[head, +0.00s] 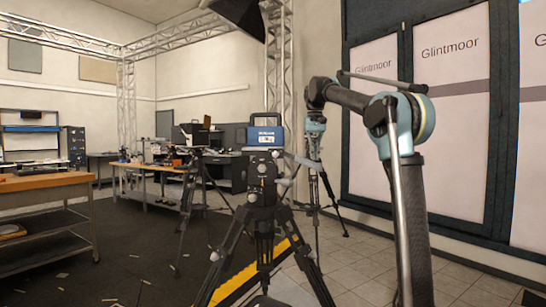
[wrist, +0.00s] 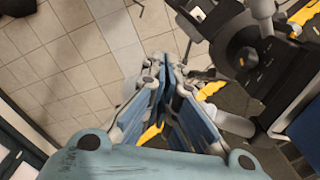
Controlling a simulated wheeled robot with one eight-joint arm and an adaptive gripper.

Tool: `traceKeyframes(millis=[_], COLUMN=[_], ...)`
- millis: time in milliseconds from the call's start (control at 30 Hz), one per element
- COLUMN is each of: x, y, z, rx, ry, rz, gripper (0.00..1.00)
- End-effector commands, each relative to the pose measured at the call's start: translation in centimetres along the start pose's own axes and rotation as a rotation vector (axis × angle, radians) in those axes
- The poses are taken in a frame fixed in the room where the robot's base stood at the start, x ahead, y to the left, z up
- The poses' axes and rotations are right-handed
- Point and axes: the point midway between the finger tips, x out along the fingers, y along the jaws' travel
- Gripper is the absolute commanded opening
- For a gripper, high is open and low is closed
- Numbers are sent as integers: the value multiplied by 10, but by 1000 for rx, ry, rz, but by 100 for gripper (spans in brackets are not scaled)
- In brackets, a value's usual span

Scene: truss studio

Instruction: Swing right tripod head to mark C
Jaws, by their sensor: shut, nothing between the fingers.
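In the head view a black tripod (head: 264,215) stands in front, with a dark head (head: 262,168) carrying a blue box (head: 266,136). Another tripod (head: 195,172) stands to its left, and a third (head: 325,187) stands behind to the right, partly under my arm. Which one counts as the right tripod is unclear. My gripper (head: 314,150) hangs just right of the blue box. In the wrist view my gripper (wrist: 165,65) is shut and empty, with blue pads together. A black tripod head (wrist: 245,50) with a grey handle (wrist: 263,15) lies to its right, apparently apart. Mark C cannot be read.
A yellow strip (head: 238,283) lies on the floor behind the front tripod's legs. A wooden workbench (head: 45,182) is at left, with a further bench (head: 150,168) behind. Paneled boards (head: 455,120) line the right wall. Tiled floor (head: 350,262) is open at right.

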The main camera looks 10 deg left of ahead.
Motion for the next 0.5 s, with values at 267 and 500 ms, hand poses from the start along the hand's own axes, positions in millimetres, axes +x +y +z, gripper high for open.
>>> traceKeyframes(millis=[267, 500], x=[-18, -33], y=[0, 0], z=[0, 0], rx=[0, 0], ry=[0, 0], rz=[0, 0], gripper=[0, 0])
